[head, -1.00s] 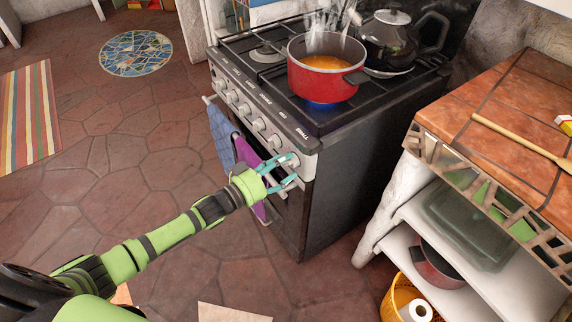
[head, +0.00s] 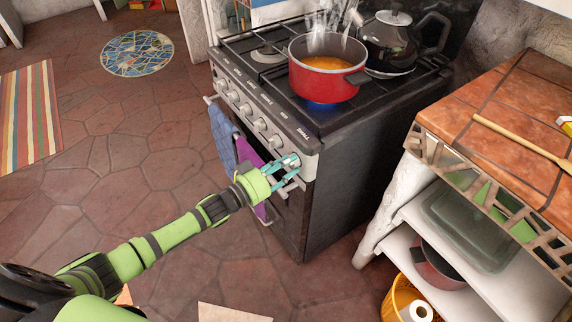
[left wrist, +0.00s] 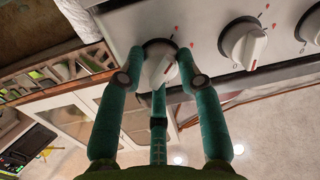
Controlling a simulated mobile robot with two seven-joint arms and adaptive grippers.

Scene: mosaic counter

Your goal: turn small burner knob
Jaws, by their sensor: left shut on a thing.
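The stove (head: 345,150) has a row of several knobs on its front panel. My left gripper (head: 284,168) is at the right-hand end of that row in the head view. In the left wrist view its teal fingers are closed around a white knob (left wrist: 157,70), one finger on each side and one below. The knob's bar handle looks tilted, and its base is partly hidden by the fingers. A second knob (left wrist: 244,43) sits beside it, untouched. My right gripper is not in view.
A red pot (head: 322,78) steams over a blue flame, with a black kettle (head: 392,40) behind it. Blue (head: 222,135) and purple (head: 246,152) towels hang on the oven front just left of my gripper. A tiled counter (head: 500,120) stands at right. The floor at left is mostly open.

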